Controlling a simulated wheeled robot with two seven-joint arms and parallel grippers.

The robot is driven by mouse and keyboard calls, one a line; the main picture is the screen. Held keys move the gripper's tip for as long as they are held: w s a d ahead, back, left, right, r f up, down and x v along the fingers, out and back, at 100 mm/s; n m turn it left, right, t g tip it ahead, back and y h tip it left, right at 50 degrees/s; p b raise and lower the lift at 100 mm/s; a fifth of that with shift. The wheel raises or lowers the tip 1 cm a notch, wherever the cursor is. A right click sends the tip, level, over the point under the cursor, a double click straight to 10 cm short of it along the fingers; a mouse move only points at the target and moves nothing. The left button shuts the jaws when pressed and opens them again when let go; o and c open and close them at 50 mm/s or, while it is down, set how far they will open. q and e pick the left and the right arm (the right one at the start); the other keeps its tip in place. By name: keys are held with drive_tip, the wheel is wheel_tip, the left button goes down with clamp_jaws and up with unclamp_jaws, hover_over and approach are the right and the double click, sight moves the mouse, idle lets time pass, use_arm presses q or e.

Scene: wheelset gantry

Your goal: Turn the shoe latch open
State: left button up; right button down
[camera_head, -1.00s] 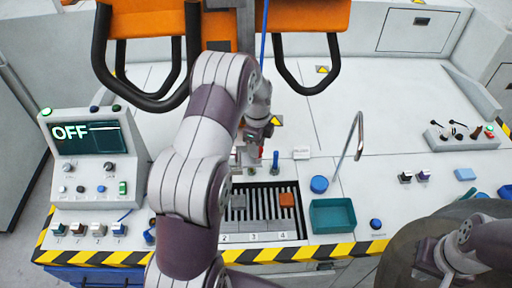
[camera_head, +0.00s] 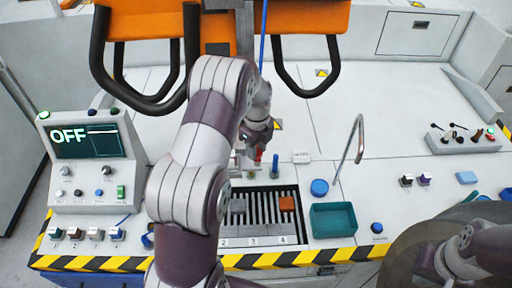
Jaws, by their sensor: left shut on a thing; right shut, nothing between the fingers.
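My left gripper (camera_head: 254,162) reaches down to the bench just behind the slotted tray, mostly behind its own wrist and forearm. It is shut on a small part there, which I take to be the shoe latch; a bit of red (camera_head: 259,155) shows by the fingertips. The latch's shape and angle are largely hidden. My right gripper (camera_head: 432,264) is at the lower right, shut and empty, well away from the latch.
A blue upright peg (camera_head: 275,166) stands close right of the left gripper. The slotted tray (camera_head: 262,206), a teal bin (camera_head: 333,220), a blue cap (camera_head: 319,187) and a curved metal pipe (camera_head: 358,140) are nearby. A control panel (camera_head: 92,165) reading OFF stands left.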

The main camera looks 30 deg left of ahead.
sight(258, 152)
use_arm(q)
drive_tip(key=shift+s+d+f, duration=0.1)
drive_tip(key=shift+s+f, duration=0.05)
drive_tip(key=shift+f, duration=0.05)
drive_tip(key=o, duration=1)
drive_tip(key=shift+o, duration=0.2)
drive_tip(key=shift+d+r, duration=0.1)
drive_tip(key=shift+d, duration=0.05)
drive_tip(key=r, duration=0.1)
drive_tip(key=r+b, duration=0.2)
drive_tip(key=shift+w, duration=0.25)
wheel_tip(258, 152, up, 3)
drive_tip(key=shift+r, duration=0.1)
wheel_tip(258, 152, up, 6)
drive_tip(key=p, duration=0.6)
drive_tip(key=shift+s+r, duration=0.15)
drive_tip(key=shift+r, duration=0.1)
